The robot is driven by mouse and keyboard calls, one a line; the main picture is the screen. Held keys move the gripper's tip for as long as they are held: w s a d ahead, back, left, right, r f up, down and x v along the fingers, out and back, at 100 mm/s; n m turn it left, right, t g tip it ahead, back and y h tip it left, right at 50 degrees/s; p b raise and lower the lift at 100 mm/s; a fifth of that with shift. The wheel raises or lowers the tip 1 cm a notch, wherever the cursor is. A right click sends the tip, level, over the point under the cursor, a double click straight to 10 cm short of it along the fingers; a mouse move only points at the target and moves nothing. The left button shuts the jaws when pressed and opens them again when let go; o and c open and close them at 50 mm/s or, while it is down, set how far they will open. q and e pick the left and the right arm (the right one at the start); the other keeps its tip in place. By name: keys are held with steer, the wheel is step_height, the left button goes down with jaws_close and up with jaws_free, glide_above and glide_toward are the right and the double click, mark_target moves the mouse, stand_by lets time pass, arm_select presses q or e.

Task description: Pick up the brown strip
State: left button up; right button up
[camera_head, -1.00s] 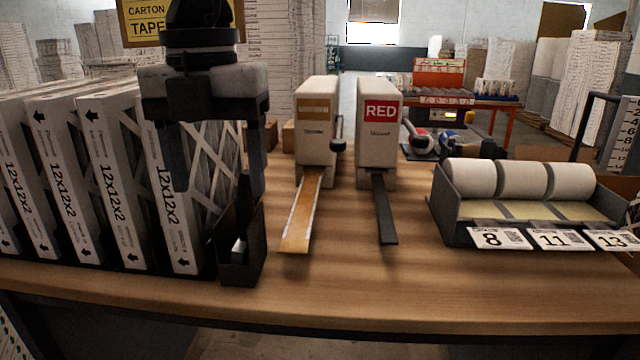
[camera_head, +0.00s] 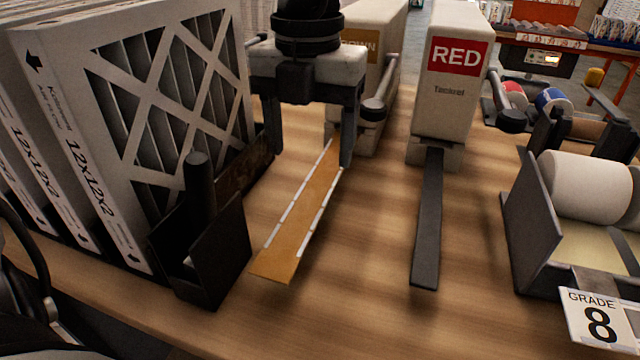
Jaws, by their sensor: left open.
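The brown strip (camera_head: 292,231) slopes out of the pale dispenser (camera_head: 385,88) with the brown label, its free end toward the front of the table. White dashes run along its edges. My left gripper (camera_head: 309,158) is open and points down over the strip's upper part, near the dispenser. One finger is left of the strip and the other is by its right edge in the picture. Nothing is between the fingers that I can tell is held, and their height above the strip is unclear. The gripper hides part of the dispenser. My right gripper is not in view.
The RED dispenser (camera_head: 450,100) with its dark strip (camera_head: 428,220) stands to the right. Boxed filters (camera_head: 75,130) and a black holder (camera_head: 205,255) are at left. A rack of white rolls (camera_head: 528,225) is at right. The front middle of the table is clear.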

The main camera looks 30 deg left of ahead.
mark_target(309, 203)
arm_select(q)
step_height(309, 203, down, 7)
steer(key=shift+a+f, duration=0.15)
steer(key=shift+f, duration=0.05)
steer(key=c, duration=0.9)
